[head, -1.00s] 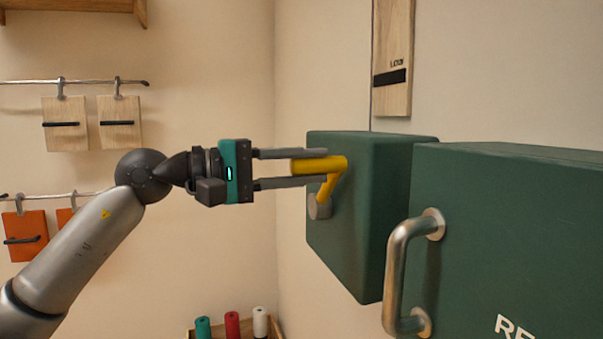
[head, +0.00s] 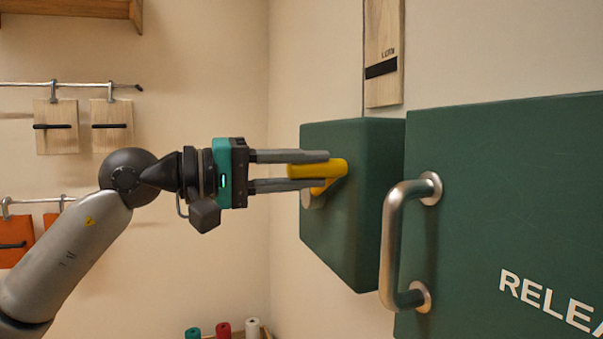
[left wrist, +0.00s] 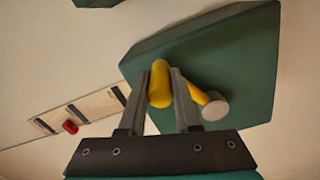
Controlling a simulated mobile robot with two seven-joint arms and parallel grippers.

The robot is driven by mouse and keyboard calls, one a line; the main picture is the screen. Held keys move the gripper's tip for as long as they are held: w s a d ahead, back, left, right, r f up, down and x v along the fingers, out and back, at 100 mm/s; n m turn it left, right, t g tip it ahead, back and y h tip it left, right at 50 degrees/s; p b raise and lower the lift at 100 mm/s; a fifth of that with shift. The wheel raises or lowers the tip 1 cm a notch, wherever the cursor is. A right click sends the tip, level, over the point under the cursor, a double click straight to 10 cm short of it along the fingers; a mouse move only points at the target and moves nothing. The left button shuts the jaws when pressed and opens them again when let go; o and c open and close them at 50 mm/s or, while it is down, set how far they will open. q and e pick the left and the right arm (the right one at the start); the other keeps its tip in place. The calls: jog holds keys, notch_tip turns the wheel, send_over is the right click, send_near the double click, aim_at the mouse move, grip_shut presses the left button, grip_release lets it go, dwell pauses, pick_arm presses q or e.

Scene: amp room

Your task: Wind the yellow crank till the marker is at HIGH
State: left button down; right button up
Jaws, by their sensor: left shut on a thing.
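The yellow crank (head: 318,169) sticks out from the side of a green box (head: 345,230) on the wall. My left gripper (head: 324,171) is shut on the crank's handle, one finger on each side. The left wrist view shows the handle (left wrist: 160,85) between the fingers and the crank arm running to a grey hub (left wrist: 215,110). A wooden scale board (head: 384,75) rises above the box, with a dark bar and the word LOW at its lower end. In the left wrist view a red marker (left wrist: 70,127) sits between the middle and far bars, nearer the middle one. Labels there are unreadable.
A larger green panel (head: 500,200) with a metal handle (head: 391,245) and partly cut-off lettering stands to the right of the box. Wooden and orange boards hang from rails at left. Coloured rolls (head: 223,330) sit low down. The space left of the box is free.

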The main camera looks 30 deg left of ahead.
pick_arm(q)
jog(key=shift+d+f+m, duration=0.25)
jog(key=shift+f+m, duration=0.05)
jog(key=shift+f, duration=0.25)
pick_arm(e)
jog(key=shift+r, duration=0.8)
pick_arm(q)
jog(key=c, duration=1.1)
grip_release()
jog(key=o, duration=0.3)
jog(key=shift+w+d, duration=0.2)
jog(key=shift+o, duration=0.9)
jog(key=shift+a+r, duration=0.1)
pick_arm(e)
jog(key=shift+w+d, duration=0.1)
pick_arm(q)
jog(key=shift+s+a, duration=0.1)
pick_arm(e)
jog(key=shift+f, duration=0.1)
